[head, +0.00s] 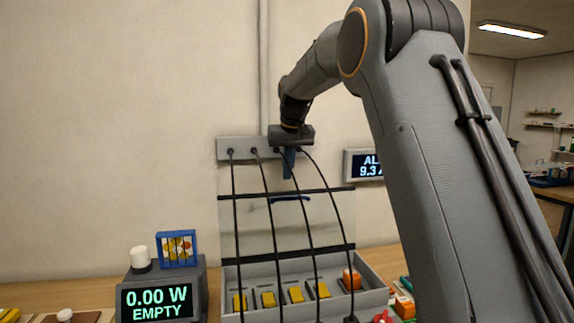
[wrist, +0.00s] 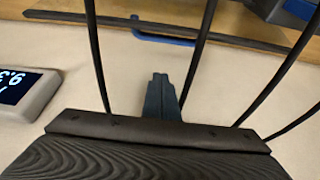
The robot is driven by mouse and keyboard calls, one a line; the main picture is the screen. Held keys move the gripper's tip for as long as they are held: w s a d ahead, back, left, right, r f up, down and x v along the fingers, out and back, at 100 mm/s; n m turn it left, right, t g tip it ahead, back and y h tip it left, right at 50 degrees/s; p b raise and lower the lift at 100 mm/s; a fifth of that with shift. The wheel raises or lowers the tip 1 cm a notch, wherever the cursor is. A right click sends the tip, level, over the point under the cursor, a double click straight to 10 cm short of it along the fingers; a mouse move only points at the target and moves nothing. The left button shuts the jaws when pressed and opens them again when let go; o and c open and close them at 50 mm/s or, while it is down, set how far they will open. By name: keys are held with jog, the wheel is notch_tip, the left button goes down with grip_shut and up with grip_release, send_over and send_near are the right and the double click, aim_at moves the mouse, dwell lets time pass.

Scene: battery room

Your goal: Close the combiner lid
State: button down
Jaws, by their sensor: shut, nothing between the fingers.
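The combiner box (head: 375,300) is a grey tray on the counter against the wall, with a row of yellow switches inside. Its clear lid (head: 265,228) stands open and upright at the back, with dark strips at top and bottom. A blue handle (head: 290,198) sits near the lid's top edge; it also shows in the wrist view (wrist: 165,39). My gripper (head: 288,172) is shut and empty, fingers pointing down, above the lid's top edge. In the wrist view its fingertips (wrist: 160,78) look apart from the handle.
Black cables (head: 236,210) hang from a grey wall strip (head: 232,142) across the lid and into the box, close around my gripper. A wall display (head: 362,165) is at right. A meter reading 0.00 W EMPTY (head: 157,302) stands at left.

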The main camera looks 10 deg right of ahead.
jog(key=shift+s+a+f+p, duration=0.1)
jog(key=shift+s+f+p, duration=0.2)
jog(key=shift+f+p, duration=0.45)
jog(key=shift+s+d+f+p, duration=0.1)
jog(key=shift+s+f+p, duration=0.25)
jog(key=shift+f, duration=0.75)
jog(key=shift+s+a+f+p, duration=0.1)
jog(key=shift+s+f+p, duration=0.15)
jog(key=shift+f+p, duration=0.5)
jog(key=shift+f+b, duration=0.2)
jog(key=shift+b, duration=0.15)
